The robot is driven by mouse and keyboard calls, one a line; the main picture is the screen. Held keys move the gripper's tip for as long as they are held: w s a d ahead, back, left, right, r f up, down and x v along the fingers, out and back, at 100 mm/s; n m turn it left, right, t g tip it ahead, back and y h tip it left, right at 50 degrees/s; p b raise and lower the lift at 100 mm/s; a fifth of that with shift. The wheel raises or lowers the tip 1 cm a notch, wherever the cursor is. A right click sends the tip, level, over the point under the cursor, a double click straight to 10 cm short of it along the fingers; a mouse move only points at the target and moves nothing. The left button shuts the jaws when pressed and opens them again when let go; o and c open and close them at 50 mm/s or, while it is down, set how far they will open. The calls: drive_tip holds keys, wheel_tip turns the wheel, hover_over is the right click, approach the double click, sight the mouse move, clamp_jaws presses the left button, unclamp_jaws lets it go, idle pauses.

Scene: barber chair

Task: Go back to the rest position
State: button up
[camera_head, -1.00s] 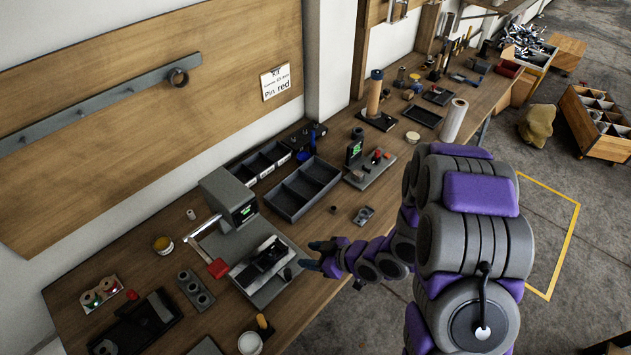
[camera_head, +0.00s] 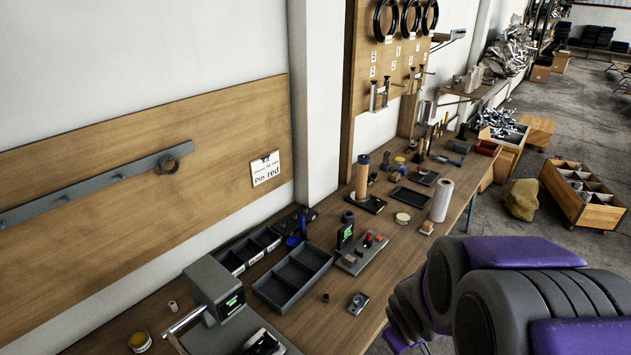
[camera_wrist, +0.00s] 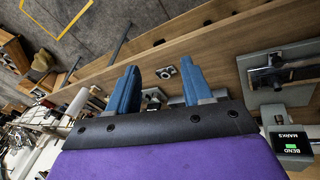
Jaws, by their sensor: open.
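My gripper (camera_wrist: 158,92) shows in the wrist view with its two blue fingers spread apart and nothing between them. Beyond the fingers is the wooden workbench edge, with a small dark metal block (camera_wrist: 165,72) on it. In the head view my purple and grey arm fills the lower right, beside the workbench (camera_head: 330,335). The gripper itself is hidden from the head view.
A bending machine (camera_head: 218,290) stands at the bench's lower left, and it also shows in the wrist view (camera_wrist: 288,143). A black divided tray (camera_head: 292,277), a tan cylinder (camera_head: 362,178) and a white roll (camera_head: 441,201) stand along the bench. Crates (camera_head: 583,195) sit on the floor.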

drive_tip(key=s+a+r+m+g, duration=0.1)
drive_tip(key=s+r+m, duration=0.1)
drive_tip(key=s, duration=0.6)
drive_tip(key=s+a+r+m+g+y+b, duration=0.1)
drive_tip(key=s+r, duration=0.3)
drive_tip(key=s, duration=0.4)
drive_tip(key=s+a+r+m+g+b, duration=0.1)
drive_tip(key=s+a+r+m+g, duration=0.1)
drive_tip(key=s, duration=0.5)
drive_tip(key=shift+s+a+r+m+g+y, duration=0.3)
drive_tip(key=shift+s+a+r+m+g, duration=0.15)
drive_tip(key=shift+a+g, duration=0.25)
drive_tip(key=shift+w, duration=0.1)
